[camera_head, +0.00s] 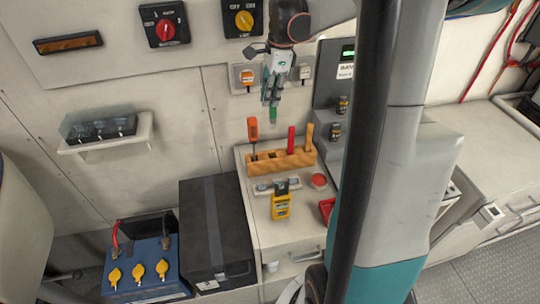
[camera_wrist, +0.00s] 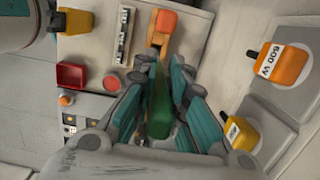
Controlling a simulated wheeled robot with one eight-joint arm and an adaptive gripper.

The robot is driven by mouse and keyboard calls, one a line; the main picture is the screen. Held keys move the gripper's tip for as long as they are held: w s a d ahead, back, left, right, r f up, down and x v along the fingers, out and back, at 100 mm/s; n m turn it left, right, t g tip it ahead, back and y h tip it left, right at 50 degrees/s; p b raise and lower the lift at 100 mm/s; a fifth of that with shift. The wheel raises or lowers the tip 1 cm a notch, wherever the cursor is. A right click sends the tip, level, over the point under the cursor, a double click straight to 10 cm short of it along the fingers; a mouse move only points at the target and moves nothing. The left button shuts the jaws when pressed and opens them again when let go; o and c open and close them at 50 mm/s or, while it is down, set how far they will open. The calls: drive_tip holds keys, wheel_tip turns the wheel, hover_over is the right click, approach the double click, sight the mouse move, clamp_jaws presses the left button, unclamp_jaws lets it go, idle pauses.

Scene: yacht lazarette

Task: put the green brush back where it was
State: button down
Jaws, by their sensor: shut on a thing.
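My gripper (camera_head: 271,98) is shut on the green brush (camera_head: 272,115), whose green end shows just below the fingers in the head view. In the wrist view the green brush (camera_wrist: 159,108) lies between the teal fingers of my gripper (camera_wrist: 165,78). The brush is in the air above a wooden rack (camera_head: 285,163) on the bench, apart from it. The rack holds an orange-handled tool (camera_head: 252,128), a red-handled tool (camera_head: 291,140) and a wooden-handled tool (camera_head: 308,137). Between the orange and red handles the rack has a gap. The fingers hide part of the rack in the wrist view.
A yellow meter (camera_head: 281,202), a round red item (camera_head: 319,181) and a red tray (camera_head: 327,209) are in front of the rack. Switches (camera_head: 247,78) are on the wall behind my gripper. A grey box (camera_head: 336,85) with small jars stands right of the rack.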

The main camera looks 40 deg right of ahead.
sight(276, 114)
wheel_tip(276, 114, down, 19)
drive_tip(key=b, duration=0.4)
drive_tip(key=shift+f+b, duration=0.15)
drive_tip(key=shift+b, duration=0.25)
drive_tip(key=c, duration=1.6)
unclamp_jaws()
drive_tip(key=shift+s, duration=0.1)
drive_tip(key=r+p, duration=0.1)
drive_tip(key=r, duration=0.3)
drive_tip(key=d+r+p, duration=0.1)
drive_tip(key=r, duration=0.3)
drive_tip(key=r+p, duration=0.1)
drive_tip(key=r, duration=0.3)
drive_tip(key=shift+s+d, duration=0.35)
